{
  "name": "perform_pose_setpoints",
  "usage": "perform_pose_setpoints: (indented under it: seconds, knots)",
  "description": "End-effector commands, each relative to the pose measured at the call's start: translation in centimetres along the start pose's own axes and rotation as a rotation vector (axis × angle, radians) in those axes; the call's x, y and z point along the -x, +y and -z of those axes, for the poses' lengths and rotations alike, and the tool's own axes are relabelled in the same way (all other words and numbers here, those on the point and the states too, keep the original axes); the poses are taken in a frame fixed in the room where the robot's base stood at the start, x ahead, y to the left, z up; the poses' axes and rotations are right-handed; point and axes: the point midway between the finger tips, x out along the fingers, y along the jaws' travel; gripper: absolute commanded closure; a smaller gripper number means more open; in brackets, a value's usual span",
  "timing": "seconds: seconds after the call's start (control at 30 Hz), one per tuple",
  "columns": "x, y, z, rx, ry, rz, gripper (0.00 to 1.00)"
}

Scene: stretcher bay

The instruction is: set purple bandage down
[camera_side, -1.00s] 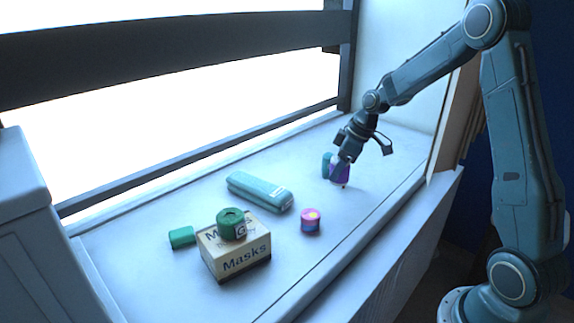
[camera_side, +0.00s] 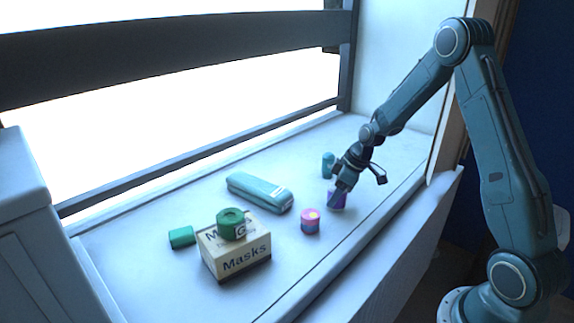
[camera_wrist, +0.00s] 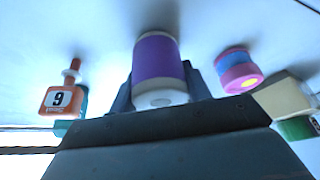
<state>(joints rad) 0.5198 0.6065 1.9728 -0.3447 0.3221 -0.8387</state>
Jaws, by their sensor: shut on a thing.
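The purple bandage (camera_side: 337,200) is a roll held at the tip of my gripper (camera_side: 340,191), tilted in the side view. In the wrist view the purple bandage (camera_wrist: 158,62) sits between the dark jaws, a pale band at each end. My gripper is shut on it, low over the white surface. I cannot tell whether the bandage touches the surface. A pink and blue roll (camera_side: 310,221) stands close by, to the left in the side view; it also shows right of the bandage in the wrist view (camera_wrist: 237,70).
A teal roll (camera_side: 328,165) stands behind my gripper. A masks box (camera_side: 237,256) carries a green roll (camera_side: 231,223); another green roll (camera_side: 182,237) lies left of it. A teal case (camera_side: 259,192) lies behind.

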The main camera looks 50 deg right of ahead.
Motion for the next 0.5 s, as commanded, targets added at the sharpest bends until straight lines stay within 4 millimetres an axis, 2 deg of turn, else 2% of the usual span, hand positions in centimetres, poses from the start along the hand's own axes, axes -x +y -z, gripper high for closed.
perform_pose_setpoints:
  seconds: [0.47,0.5]
  knots:
    - [-0.54,0.02,-0.21,0.000,0.000,-0.001,0.74]
    - [-0.58,0.02,-0.23,0.000,0.000,-0.001,0.50]
